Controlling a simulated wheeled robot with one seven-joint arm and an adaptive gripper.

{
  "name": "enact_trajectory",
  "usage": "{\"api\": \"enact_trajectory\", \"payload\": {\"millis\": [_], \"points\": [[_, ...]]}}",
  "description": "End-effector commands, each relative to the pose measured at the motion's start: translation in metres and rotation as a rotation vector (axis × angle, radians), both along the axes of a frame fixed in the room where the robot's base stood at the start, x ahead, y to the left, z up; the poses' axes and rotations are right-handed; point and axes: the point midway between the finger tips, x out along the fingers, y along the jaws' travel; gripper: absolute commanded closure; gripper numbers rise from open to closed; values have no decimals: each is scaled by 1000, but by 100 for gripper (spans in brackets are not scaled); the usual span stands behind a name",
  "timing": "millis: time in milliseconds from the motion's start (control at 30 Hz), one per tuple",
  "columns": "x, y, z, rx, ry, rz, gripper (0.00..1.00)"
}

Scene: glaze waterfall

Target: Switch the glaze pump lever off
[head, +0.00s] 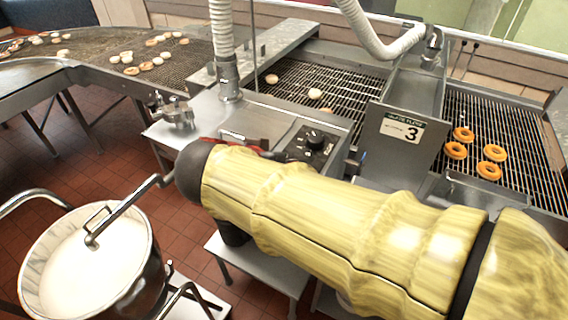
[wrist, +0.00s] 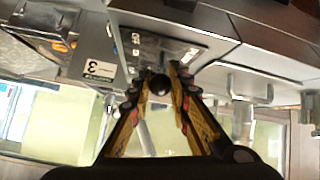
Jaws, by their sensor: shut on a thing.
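The pump lever's round black knob (wrist: 160,85) shows in the wrist view, in front of a grey panel with small labels (wrist: 190,54). My gripper (wrist: 157,80) has its two yellow fingers on either side of the knob and is shut on it. In the head view my yellow-sleeved arm crosses the picture and hides most of the gripper. I cannot make out the lever there or read its position. A black control plate with a dial (head: 316,139) shows just behind my arm.
A sign marked 3 (head: 402,129) stands on a metal housing right of the plate. Wire conveyors (head: 330,85) carry pale rings; orange-brown rings (head: 489,153) lie at right. A pot of white liquid (head: 95,265) stands front left. White hoses (head: 222,35) hang above.

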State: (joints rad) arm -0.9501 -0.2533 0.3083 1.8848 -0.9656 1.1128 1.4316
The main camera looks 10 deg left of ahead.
Motion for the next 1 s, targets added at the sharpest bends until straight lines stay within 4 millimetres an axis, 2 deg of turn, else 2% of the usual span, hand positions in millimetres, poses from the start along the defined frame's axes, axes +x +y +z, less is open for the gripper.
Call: {"api": "enact_trajectory", "payload": {"millis": [167,200,533,867,1000], "points": [[0,1,-1,0,1,1,100],[0,1,-1,0,1,1,80],[0,0,-1,0,1,1,61],[-1,1,1,1,0,1,61],[-11,5,10,3,-1,2,61]]}}
